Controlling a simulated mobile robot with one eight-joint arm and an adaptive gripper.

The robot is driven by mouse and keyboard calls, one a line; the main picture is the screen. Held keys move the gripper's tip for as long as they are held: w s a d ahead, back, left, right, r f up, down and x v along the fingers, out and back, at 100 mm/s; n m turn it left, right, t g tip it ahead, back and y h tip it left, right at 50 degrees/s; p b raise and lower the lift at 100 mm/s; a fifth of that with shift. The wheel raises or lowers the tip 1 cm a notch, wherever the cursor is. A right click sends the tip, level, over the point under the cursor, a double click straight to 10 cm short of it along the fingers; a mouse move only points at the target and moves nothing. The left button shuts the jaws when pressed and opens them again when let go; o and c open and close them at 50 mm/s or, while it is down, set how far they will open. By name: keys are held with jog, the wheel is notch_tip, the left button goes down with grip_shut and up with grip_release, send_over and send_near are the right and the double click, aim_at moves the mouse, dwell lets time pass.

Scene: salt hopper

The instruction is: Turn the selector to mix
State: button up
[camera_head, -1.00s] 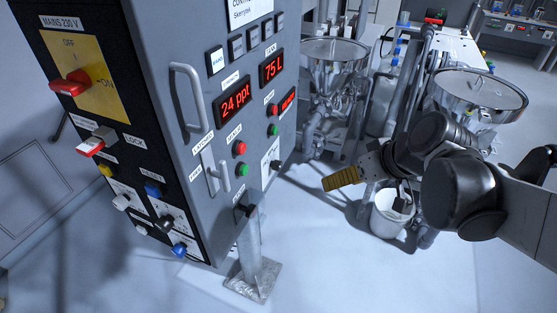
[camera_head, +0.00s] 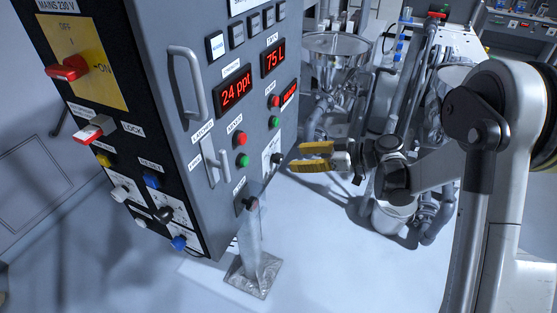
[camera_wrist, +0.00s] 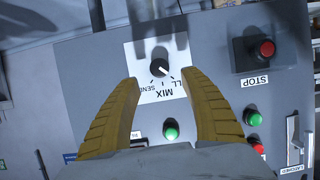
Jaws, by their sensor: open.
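The selector (camera_wrist: 159,68) is a small black knob on a white label plate (camera_wrist: 150,90) in the wrist view. The plate reads MIX, SEND and a word ending in LL, partly hidden by a finger. The knob's white mark points to the lower right, near the LL. In the head view the selector (camera_head: 276,158) is at the right edge of the cabinet's front. My gripper (camera_wrist: 159,77) has its two yellow fingers spread, with the knob between and just beyond their tips in the picture. It also shows in the head view (camera_head: 291,158), just right of the selector; contact cannot be told.
The grey cabinet (camera_head: 150,95) carries a red stop button (camera_wrist: 266,48), green buttons (camera_wrist: 170,132), a handle (camera_head: 187,85) and red displays (camera_head: 234,92). A steel hopper (camera_head: 330,60) stands behind my gripper. The floor in front is clear.

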aim_at(282, 158)
jog(key=b+x, duration=0.1)
jog(key=x, duration=0.6)
jog(key=shift+w+a+f+b, duration=0.1)
jog(key=shift+b, duration=0.2)
grip_shut()
jog(key=shift+m, duration=0.3)
jog(key=m+g+b, duration=0.1)
jog(key=m+g, duration=0.1)
jog(key=shift+f+m+y, duration=0.1)
jog(key=shift+m+y, duration=0.3)
jog(key=shift+m+g+y+b, duration=0.6)
jog(key=shift+m+g+b, duration=0.15)
jog(key=shift+m, duration=0.55)
